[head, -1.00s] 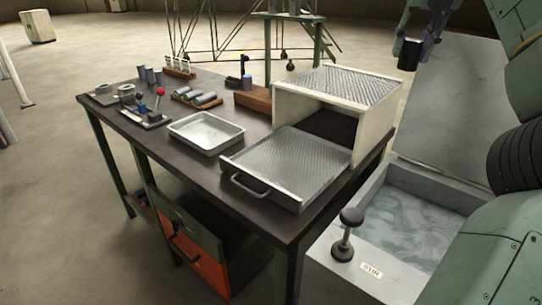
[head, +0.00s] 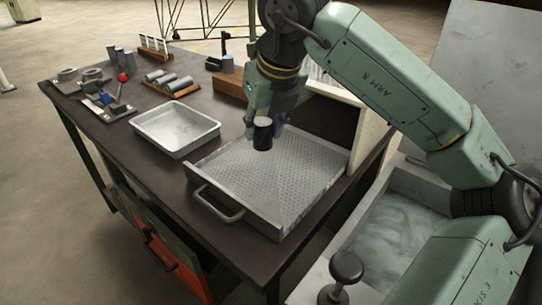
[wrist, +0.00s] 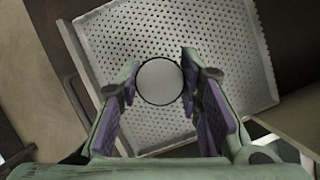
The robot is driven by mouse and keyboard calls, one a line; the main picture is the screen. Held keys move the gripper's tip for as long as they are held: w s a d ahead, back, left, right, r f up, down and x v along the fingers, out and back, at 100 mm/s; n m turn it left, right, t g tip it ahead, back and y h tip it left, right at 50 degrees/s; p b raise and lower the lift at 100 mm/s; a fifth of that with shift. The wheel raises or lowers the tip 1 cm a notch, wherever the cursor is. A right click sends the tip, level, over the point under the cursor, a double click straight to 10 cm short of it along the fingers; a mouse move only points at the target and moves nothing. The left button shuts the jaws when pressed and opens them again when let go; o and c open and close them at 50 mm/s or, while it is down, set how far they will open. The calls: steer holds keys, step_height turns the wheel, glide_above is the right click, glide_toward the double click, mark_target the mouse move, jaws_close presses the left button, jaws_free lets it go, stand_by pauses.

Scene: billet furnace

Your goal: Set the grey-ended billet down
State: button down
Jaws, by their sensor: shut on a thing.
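My gripper (head: 264,118) is shut on a billet, a short dark upright cylinder (head: 263,136). In the wrist view the billet's round pale grey end (wrist: 160,82) faces the camera between the two fingers. The billet is over the perforated metal tray (head: 290,185), which sticks out from the front of the pale furnace box (head: 372,133). In the head view it appears above the tray's back left part. The perforated surface also fills much of the wrist view (wrist: 225,50). The gap between billet and tray is hard to judge. My arm hides most of the furnace box.
A shallow empty pan (head: 175,128) stands left of the tray. A rack of lying billets (head: 172,86), a rack of white pieces (head: 154,46) and upright cylinders stand further back. The tray's handle (head: 218,206) juts forward. A water tank (head: 385,225) is at the right.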

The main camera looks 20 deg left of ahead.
mark_target(266, 149)
steer(key=shift+f+p, duration=0.5)
steer(key=shift+f, duration=3.2)
steer(key=shift+f, duration=0.1)
steer(key=shift+f+b, duration=0.15)
steer(key=shift+b, duration=0.15)
steer(key=c, duration=1.1)
jaws_free()
steer(key=b+v, duration=0.1)
steer(key=v, duration=1.1)
steer(key=shift+r, duration=0.2)
